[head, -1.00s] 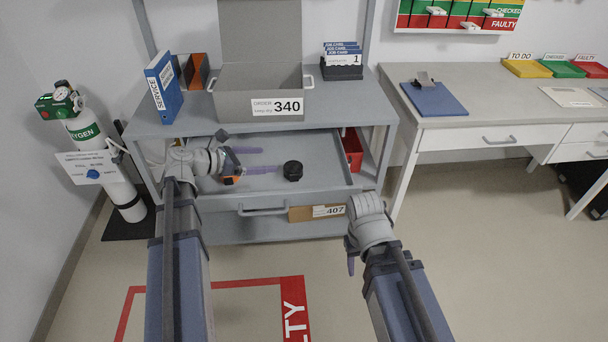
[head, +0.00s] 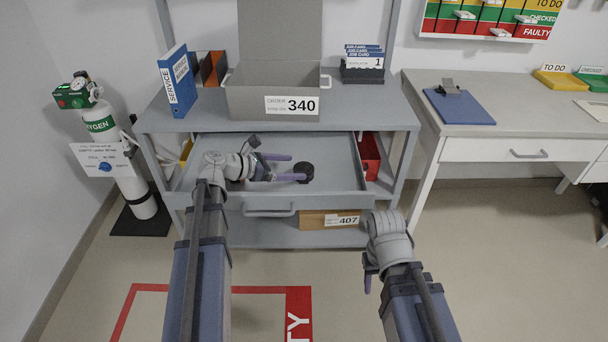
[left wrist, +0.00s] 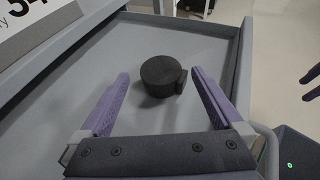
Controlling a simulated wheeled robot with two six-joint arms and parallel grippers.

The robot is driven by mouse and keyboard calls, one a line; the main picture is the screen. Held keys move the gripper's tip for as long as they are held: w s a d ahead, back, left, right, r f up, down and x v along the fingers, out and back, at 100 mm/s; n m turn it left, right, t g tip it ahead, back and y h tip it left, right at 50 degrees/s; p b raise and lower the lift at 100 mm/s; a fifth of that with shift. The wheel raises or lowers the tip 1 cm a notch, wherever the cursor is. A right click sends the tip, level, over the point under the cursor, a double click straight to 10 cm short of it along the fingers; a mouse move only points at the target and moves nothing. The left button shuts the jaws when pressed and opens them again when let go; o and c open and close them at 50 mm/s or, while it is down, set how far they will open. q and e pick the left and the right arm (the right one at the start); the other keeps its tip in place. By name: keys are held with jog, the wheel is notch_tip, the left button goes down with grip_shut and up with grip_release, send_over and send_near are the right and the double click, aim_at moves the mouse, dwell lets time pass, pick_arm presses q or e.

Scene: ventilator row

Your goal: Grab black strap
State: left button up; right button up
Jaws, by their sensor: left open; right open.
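The black strap (head: 304,172) is a coiled black roll lying in the open grey drawer (head: 335,150). In the left wrist view the strap (left wrist: 162,76) sits ahead of and between the two purple fingers, on the bare drawer floor. My left gripper (head: 291,167) is open over the drawer, its fingertips just left of the strap in the head view; in the left wrist view this gripper (left wrist: 158,85) holds nothing. My right gripper (head: 368,280) hangs in front of the workbench, low and to the right, away from the strap; its fingers are partly hidden.
A grey box (head: 272,100) labelled 340 stands on the bench top above the drawer. A red bin (head: 369,156) is right of the drawer. A cardboard box (head: 327,219) labelled 407 lies on the lower shelf. An oxygen cylinder (head: 118,160) stands at left.

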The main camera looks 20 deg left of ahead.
aim_at(303, 169)
pick_arm(q)
jog(key=b+x, duration=0.1)
jog(key=x, duration=0.1)
jog(key=b+x, duration=0.1)
jog(key=x, duration=0.1)
jog(key=shift+d+f, duration=0.2)
jog(key=shift+f, duration=0.25)
jog(key=shift+w+d, duration=0.2)
jog(key=c, duration=1.1)
jog(key=shift+c, duration=0.2)
notch_tip(303, 169, up, 10)
jog(key=p, duration=0.9)
jog(key=shift+p, duration=0.35)
